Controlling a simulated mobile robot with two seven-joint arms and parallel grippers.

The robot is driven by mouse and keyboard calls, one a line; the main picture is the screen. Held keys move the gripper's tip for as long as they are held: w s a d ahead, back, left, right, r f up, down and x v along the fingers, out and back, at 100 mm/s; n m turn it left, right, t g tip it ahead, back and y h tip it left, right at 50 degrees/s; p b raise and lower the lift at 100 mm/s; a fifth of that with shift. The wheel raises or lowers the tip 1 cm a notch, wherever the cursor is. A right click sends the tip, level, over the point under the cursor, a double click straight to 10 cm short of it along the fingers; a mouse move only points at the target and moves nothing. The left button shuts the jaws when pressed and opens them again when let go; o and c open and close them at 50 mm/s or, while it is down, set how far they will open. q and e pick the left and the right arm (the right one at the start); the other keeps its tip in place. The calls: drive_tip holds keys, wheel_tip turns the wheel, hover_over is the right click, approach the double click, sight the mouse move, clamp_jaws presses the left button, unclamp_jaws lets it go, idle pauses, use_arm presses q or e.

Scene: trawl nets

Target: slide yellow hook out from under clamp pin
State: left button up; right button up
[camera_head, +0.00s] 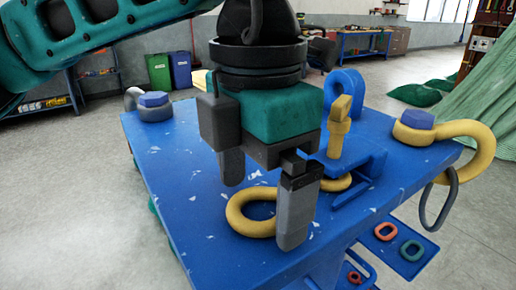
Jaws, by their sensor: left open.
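A yellow hook (240,222) lies flat on the blue table (185,225), its rounded near end in front of the clamp. Its far end (338,184) shows beside the blue clamp (362,163); the middle is hidden behind a finger of my gripper. A yellow clamp pin (338,128) stands upright at the clamp. Whether the hook passes right beneath the pin cannot be told. My left gripper (264,190) points down over the hook, open, fingers apart. One finger is in front of the hook, the other behind it to the left. My right gripper is not seen.
A second yellow hook (476,148) sits under a blue bolt at the right corner, with a grey link (438,198) hanging from it. A grey shackle with a blue bolt (153,100) is at the left corner. A blue ring (345,82) rises behind the clamp. The table's front left is clear.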

use_arm(q)
drive_tip(key=shift+f, duration=0.25)
drive_tip(key=shift+c, duration=0.3)
drive_tip(key=c, duration=1.4)
drive_tip(key=shift+c, duration=0.2)
drive_tip(key=shift+a, duration=0.1)
